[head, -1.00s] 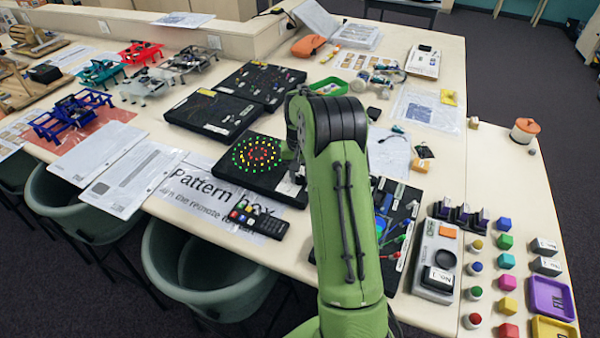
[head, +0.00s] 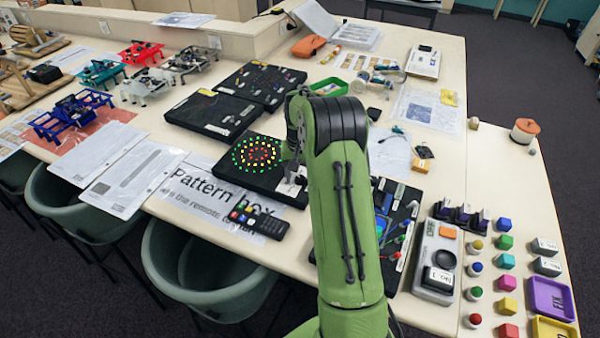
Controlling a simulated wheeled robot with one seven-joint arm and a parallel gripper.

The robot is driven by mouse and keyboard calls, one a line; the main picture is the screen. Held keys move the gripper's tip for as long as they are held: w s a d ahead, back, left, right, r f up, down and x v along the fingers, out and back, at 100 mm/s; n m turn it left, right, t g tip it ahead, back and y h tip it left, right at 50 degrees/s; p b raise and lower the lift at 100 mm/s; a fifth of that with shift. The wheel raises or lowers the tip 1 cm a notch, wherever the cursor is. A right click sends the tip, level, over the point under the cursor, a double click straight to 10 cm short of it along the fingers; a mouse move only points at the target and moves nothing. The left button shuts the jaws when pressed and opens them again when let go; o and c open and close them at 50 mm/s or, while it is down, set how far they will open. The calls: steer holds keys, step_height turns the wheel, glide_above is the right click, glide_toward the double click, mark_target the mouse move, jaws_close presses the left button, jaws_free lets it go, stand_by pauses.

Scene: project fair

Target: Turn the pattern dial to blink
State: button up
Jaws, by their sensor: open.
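The pattern box (head: 238,178) is a black panel on the table, left of my arm. Rings of green, yellow and red lights (head: 257,154) glow on it. My gripper (head: 291,172) is over the right end of the box, largely hidden by my green arm. Its jaws are open. A small light-coloured patch (head: 290,188) shows on the box under my gripper. The dial itself and its setting cannot be made out, nor whether my gripper touches it.
A "Pattern box" sheet (head: 196,190) lies in front of the box, with a black remote (head: 258,222) on it. Other black panels (head: 212,114) stand behind. A board with coloured parts (head: 400,215) lies right of my arm. Coloured blocks (head: 504,241) stand farther right.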

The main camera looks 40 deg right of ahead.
mark_target(300, 177)
step_height(300, 177, up, 16)
steer(key=p, duration=0.2)
steer(key=shift+p, duration=0.35)
steer(key=shift+f, duration=0.1)
steer(key=s+a+r+n+t+h, duration=0.1)
steer(key=s+a+r+n+t, duration=0.15)
steer(key=s+a+r, duration=0.9)
steer(key=s+a+f+n+t, duration=0.1)
steer(key=s+a+f+n, duration=0.1)
steer(key=s+a, duration=0.3)
steer(key=s+a+f+n+t+y, duration=0.1)
steer(key=s+a+f, duration=0.3)
steer(key=s, duration=0.6)
steer(key=shift+a+n+t, duration=0.5)
steer(key=shift+n+t, duration=0.05)
steer(key=shift+n, duration=0.2)
steer(key=shift+r, duration=0.1)
stand_by(1.9)
